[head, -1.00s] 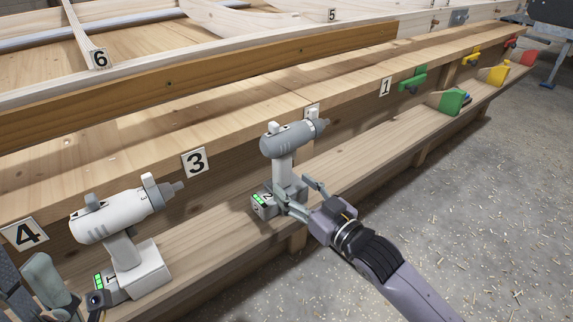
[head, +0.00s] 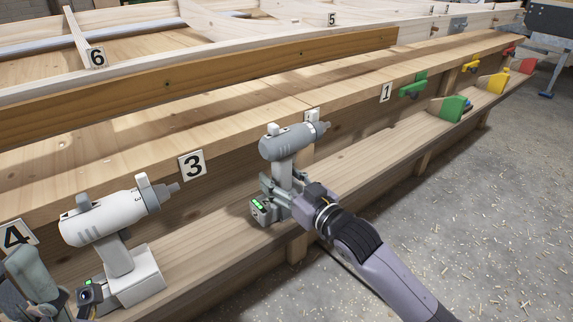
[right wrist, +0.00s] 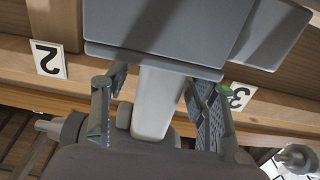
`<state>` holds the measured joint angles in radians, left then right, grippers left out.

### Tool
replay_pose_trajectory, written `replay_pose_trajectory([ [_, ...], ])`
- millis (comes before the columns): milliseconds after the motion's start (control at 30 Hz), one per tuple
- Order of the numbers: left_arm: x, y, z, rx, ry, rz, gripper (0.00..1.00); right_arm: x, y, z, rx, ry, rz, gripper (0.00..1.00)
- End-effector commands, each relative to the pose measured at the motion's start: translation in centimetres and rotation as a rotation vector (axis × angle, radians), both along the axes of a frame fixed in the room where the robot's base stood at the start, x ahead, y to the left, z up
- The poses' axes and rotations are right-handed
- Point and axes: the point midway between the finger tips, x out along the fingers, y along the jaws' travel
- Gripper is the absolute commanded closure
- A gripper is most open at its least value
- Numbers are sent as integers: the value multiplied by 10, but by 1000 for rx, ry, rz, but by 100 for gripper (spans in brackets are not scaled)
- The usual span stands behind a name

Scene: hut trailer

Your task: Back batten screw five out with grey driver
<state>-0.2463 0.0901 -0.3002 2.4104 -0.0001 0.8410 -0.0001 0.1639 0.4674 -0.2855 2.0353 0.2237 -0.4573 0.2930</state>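The grey driver (head: 287,143) stands upright on the lower wooden ledge, its bit pointing right; its battery base shows a green light. My right gripper (head: 284,190) is around its handle, low down near the base. In the right wrist view, the fingers (right wrist: 150,92) stand on both sides of the pale handle (right wrist: 157,108), with a visible gap on the left side. A brown batten (head: 225,72) runs across the upper part, with small dark spots that may be screws. My left gripper (head: 40,278) is partly in view at the lower left; its finger opening is unclear.
A white driver (head: 105,222) stands on the ledge (head: 370,148) at the left, close to my left gripper. Number plates 3 (head: 192,165) and 1 (head: 387,92) mark the upper beam. Green clamp (head: 413,85) and green holder (head: 450,108) are further right. Floor at right is open.

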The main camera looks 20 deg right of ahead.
Motion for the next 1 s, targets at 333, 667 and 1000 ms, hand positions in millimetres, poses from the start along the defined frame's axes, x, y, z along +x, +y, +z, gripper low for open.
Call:
replay_pose_trajectory([
  [333,0,0,0,0,0,-1,60,0,0,0,0,0,0,72],
  [667,0,0,0,0,0,-1,60,0,0,0,0,0,0,94],
  [1000,0,0,0,0,0,-1,60,0,0,0,0,1,0,100],
])
